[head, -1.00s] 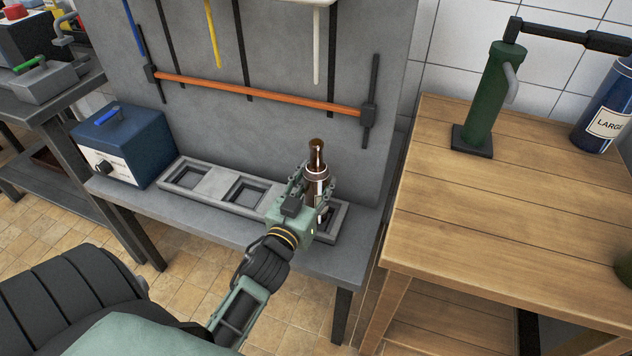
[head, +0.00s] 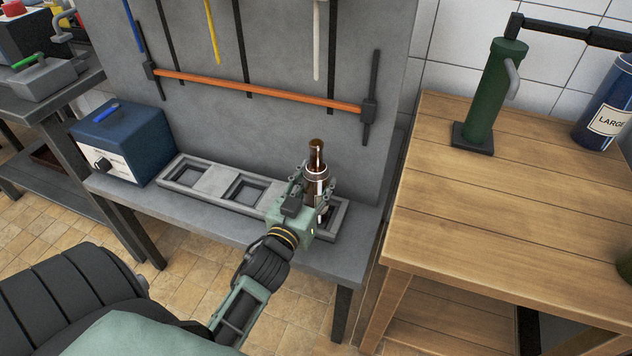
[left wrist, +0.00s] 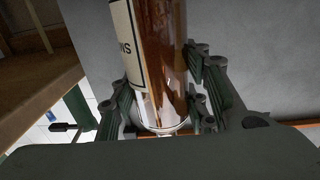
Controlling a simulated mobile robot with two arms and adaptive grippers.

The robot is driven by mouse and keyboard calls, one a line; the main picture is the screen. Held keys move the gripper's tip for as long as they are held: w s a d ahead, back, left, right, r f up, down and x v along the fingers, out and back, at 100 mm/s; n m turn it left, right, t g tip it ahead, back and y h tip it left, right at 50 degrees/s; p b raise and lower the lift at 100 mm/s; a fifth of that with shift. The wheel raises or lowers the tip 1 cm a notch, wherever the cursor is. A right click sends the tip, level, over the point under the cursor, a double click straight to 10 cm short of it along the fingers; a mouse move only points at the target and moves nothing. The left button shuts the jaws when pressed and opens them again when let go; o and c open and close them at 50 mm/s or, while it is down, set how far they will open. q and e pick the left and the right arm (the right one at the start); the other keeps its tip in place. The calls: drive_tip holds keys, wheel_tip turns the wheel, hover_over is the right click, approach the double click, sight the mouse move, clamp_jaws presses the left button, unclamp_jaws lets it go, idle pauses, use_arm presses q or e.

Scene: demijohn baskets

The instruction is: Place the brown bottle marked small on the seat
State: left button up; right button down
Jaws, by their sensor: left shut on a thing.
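A brown glass bottle (head: 316,158) with a pale label stands about upright in my left gripper (head: 312,190). The left gripper is shut around its body; the bottle also shows in the left wrist view (left wrist: 167,50) between the fingers (left wrist: 163,98). Only the end of the label's lettering shows there, so I cannot read its size mark. A grey rack (head: 213,183) with square recesses lies on the grey bench. The bottle is at the rack's right end, over or in the recess there; the gripper hides its base, so I cannot tell if it rests. My right gripper is out of view.
A blue box (head: 135,138) stands left of the rack. A grey back panel (head: 275,55) with an orange bar (head: 250,93) rises behind it. The wooden table (head: 480,215) at right holds a green pump-like device (head: 493,95) and a blue bottle labelled LARGE (head: 607,118).

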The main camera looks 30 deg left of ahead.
use_arm(q)
drive_tip(key=shift+f, duration=0.1)
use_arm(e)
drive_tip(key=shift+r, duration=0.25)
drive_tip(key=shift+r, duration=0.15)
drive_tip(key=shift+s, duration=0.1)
use_arm(q)
drive_tip(key=o, duration=1.5)
drive_tip(key=shift+c, duration=0.2)
drive_tip(key=shift+f, duration=0.1)
drive_tip(key=s, duration=0.4)
drive_tip(key=s+d, duration=0.1)
drive_tip(key=s, duration=0.3)
drive_tip(key=s+d, duration=0.1)
drive_tip(key=s, duration=0.2)
drive_tip(key=shift+s+d, duration=0.15)
drive_tip(key=shift+s, duration=0.25)
